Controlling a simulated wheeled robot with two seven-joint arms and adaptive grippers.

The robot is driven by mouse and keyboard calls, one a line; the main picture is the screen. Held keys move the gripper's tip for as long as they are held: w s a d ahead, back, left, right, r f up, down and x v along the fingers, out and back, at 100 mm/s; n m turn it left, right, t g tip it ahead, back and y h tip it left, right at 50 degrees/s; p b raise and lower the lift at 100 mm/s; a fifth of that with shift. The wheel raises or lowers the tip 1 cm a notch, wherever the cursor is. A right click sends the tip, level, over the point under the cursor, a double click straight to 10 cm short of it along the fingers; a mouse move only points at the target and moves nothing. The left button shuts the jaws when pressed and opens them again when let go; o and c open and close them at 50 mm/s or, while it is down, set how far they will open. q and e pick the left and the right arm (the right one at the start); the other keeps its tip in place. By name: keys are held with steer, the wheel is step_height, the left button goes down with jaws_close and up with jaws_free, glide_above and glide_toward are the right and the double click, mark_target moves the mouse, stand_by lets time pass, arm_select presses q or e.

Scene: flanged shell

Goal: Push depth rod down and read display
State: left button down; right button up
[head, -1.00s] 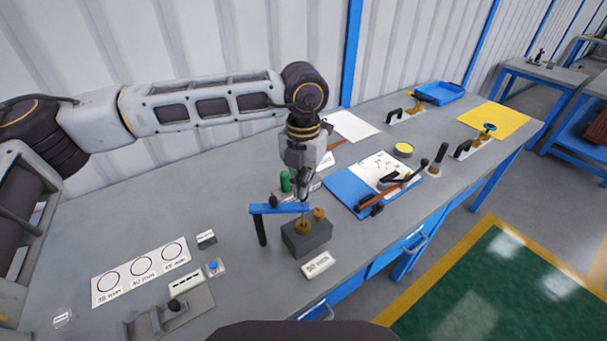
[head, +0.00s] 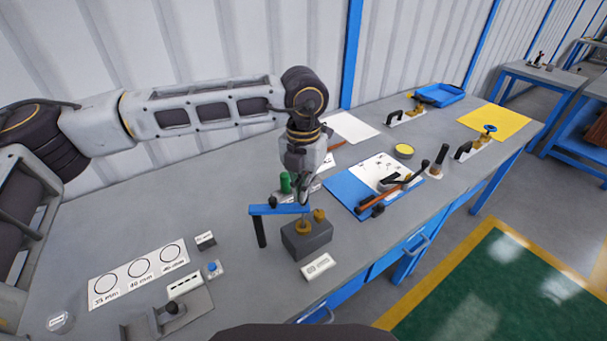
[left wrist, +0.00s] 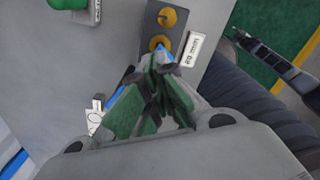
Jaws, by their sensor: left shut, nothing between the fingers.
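A grey block (head: 308,243) with two brass knobs stands near the table's front edge. A thin upright rod (head: 304,213) rises from the nearer brass piece, beside a blue bracket (head: 278,209) on a dark post. My left gripper (head: 303,200) points down over the rod, shut and empty. Its fingertips (left wrist: 157,65) meet close to a brass piece (left wrist: 160,43) in the left wrist view; I cannot tell whether they touch the rod. A small white panel (head: 185,285), possibly the display, lies at lower left, its text unreadable. My right gripper seems to show at the right of the left wrist view (left wrist: 240,38).
A white card with circles (head: 137,272) and a blue button (head: 212,268) lie to the left. A blue mat (head: 345,191) with tools lies right. A "50 mm" label (head: 318,266) lies before the block.

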arm_select(q)
steer(key=shift+r, duration=0.1)
arm_select(e)
steer(key=shift+w, duration=0.1)
stand_by(0.5)
arm_select(q)
steer(key=shift+r, duration=0.75)
arm_select(e)
steer(key=shift+r, duration=0.25)
arm_select(q)
steer(key=shift+r, duration=0.15)
steer(key=shift+r+p, duration=0.1)
steer(key=shift+p, duration=0.25)
arm_select(e)
steer(key=shift+r, duration=0.1)
arm_select(q)
steer(key=shift+r+p, duration=0.75)
step_height(320, 180, up, 8)
steer(key=p, duration=0.8)
steer(key=shift+r, duration=0.25)
arm_select(e)
steer(key=s+a+r, duration=0.2)
steer(key=a+r, duration=0.4)
steer(key=r, duration=0.3)
steer(key=shift+r+y, duration=0.4)
